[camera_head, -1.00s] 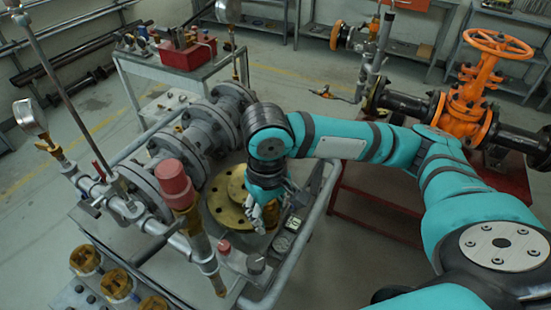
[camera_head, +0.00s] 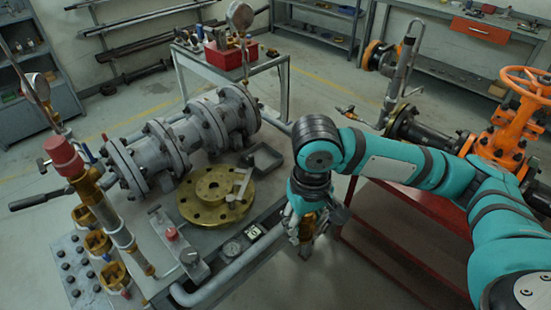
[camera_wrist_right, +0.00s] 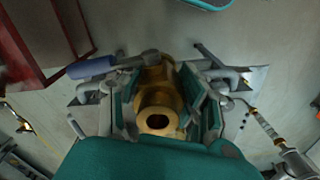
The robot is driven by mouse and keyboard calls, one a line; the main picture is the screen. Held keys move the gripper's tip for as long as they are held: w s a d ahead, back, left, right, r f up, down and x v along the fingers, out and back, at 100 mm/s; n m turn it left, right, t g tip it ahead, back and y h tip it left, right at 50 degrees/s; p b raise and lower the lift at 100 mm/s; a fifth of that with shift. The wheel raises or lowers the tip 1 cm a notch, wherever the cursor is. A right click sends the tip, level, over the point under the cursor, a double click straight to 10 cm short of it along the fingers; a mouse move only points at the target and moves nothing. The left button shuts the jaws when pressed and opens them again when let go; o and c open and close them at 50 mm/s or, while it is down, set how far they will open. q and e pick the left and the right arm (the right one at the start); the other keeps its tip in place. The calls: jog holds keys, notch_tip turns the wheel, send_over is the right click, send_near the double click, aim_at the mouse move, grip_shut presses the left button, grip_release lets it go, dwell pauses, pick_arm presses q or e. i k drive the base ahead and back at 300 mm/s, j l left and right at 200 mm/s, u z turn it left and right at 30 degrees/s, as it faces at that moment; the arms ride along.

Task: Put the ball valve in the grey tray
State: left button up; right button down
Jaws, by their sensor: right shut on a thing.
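The ball valve (camera_wrist_right: 157,108) is a brass body with a blue-handled lever (camera_wrist_right: 92,67), seen between the fingers in the right wrist view. My right gripper (camera_wrist_right: 163,100) is shut on it. In the head view my right gripper (camera_head: 304,230) points down near the right edge of the metal work table, with a bit of brass showing at its fingers. The small grey tray (camera_head: 279,163) lies on that table, behind and to the left of the gripper and apart from it. My left gripper is not in view.
A brass flange (camera_head: 203,211) with a light metal piece on it lies in front of the tray. A grey flanged pipe (camera_head: 165,158) stands left of the tray. A rail (camera_head: 235,270) runs along the table's near side. An orange gate valve (camera_head: 505,140) stands right.

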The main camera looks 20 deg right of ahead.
aim_at(266, 165)
jog(key=i+l, duration=0.1)
jog(key=l, duration=0.2)
jog(key=i+l+u, duration=0.15)
jog(key=l, duration=0.2)
jog(key=i+l, duration=0.1)
jog(key=l, duration=0.2)
jog(key=i+l+u, duration=0.15)
jog(key=l, duration=0.15)
jog(key=i+l+u, duration=0.1)
jog(key=i+l, duration=0.2)
jog(key=i, duration=0.2)
